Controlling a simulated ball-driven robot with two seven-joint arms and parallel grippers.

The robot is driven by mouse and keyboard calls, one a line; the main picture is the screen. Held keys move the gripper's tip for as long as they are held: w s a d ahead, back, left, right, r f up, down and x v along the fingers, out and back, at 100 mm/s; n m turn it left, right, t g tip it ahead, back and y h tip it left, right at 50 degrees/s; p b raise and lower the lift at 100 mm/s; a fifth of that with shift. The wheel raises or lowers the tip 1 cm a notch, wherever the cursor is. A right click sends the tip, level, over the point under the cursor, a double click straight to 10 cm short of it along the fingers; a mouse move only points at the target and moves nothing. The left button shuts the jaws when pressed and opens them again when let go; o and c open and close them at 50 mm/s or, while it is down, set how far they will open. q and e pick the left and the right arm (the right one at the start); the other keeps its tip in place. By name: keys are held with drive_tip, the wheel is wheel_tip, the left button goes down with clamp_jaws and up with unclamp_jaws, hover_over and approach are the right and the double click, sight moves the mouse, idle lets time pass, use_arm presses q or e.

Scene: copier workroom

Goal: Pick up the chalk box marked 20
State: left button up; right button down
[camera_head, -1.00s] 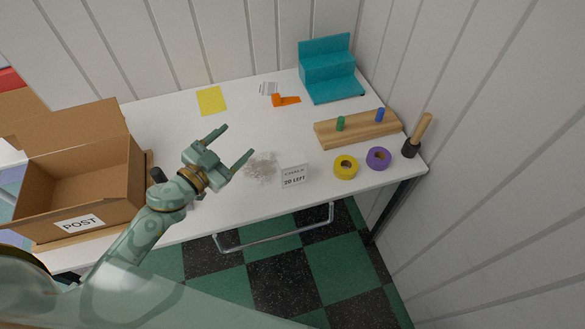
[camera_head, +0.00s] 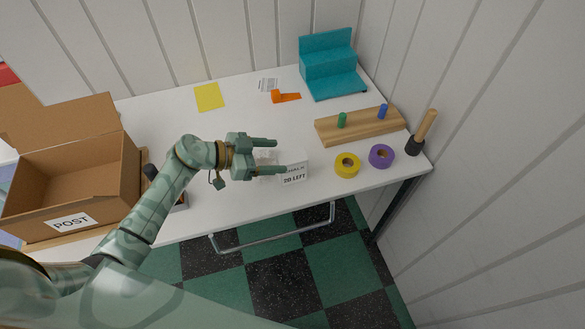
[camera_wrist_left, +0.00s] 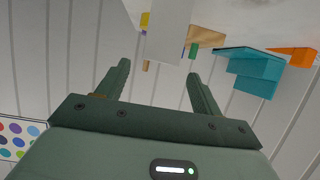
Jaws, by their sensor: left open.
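The chalk box (camera_head: 297,178) is a small white box near the table's front edge, with "CHALK" and "20 LEFT" printed on its front. My left gripper (camera_head: 279,157) is open, with its fingers pointing right toward the box. One fingertip covers part of the box's lettering in the head view. In the left wrist view, a plain white box face (camera_wrist_left: 170,30) stands just ahead of and between the open fingers (camera_wrist_left: 158,71). I cannot tell whether they touch it. My right gripper is not in view.
Yellow tape (camera_head: 347,166) and purple tape (camera_head: 381,156) lie right of the box. Behind them is a wooden peg block (camera_head: 358,128). A pale heap (camera_head: 266,158) lies partly behind my gripper. A cardboard POST box (camera_head: 68,190) stands left.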

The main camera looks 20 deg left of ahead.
sight(290, 157)
use_arm(q)
drive_tip(key=b+x, duration=0.2)
drive_tip(key=x, duration=0.4)
drive_tip(key=shift+f, duration=0.1)
drive_tip(key=shift+s, duration=0.1)
drive_tip(key=c, duration=1.3)
